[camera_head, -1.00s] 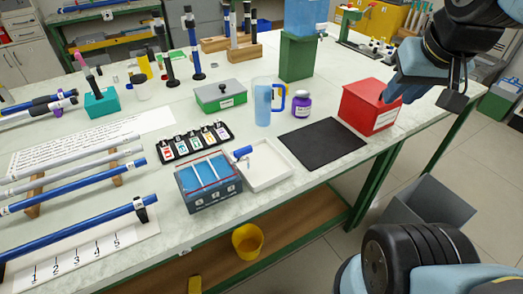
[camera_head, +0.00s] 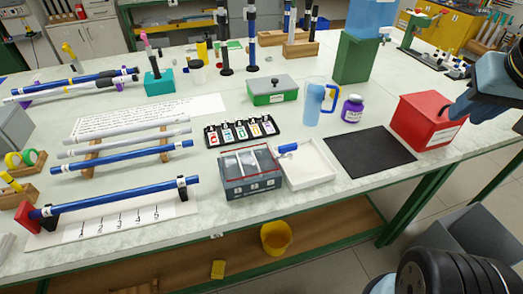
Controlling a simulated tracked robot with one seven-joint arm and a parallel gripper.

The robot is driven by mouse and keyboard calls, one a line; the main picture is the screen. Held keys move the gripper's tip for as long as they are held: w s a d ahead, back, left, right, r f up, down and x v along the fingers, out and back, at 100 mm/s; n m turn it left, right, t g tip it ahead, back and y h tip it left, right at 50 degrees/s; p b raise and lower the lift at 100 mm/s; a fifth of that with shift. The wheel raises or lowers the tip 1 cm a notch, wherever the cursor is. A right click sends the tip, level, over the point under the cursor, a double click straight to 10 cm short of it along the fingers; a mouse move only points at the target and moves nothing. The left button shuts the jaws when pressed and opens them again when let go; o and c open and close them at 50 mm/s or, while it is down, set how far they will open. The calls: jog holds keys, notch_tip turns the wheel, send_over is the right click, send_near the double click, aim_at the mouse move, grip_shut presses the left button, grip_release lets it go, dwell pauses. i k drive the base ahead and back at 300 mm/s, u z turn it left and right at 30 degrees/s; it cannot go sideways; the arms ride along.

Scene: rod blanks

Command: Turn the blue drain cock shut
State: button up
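The blue drain cock (camera_head: 288,148) sticks out from the upper right side of a grey-blue, clear-topped bath box (camera_head: 250,187). Its handle lies roughly sideways, above a shallow white tray (camera_head: 318,172) beside the box. Whether the cock is open or shut is too small to tell. The end of my arm, with my gripper (camera_head: 458,110), is at the right edge of the view, in front of or over the red box, well away from the cock. Its fingers are not clear and part of the arm is cut off by the frame.
Racked rods (camera_head: 125,155) lie left.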

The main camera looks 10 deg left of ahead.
aim_at(282, 149)
jog(key=z, duration=1.95)
jog(key=i, duration=0.1)
jog(key=u, duration=3.3)
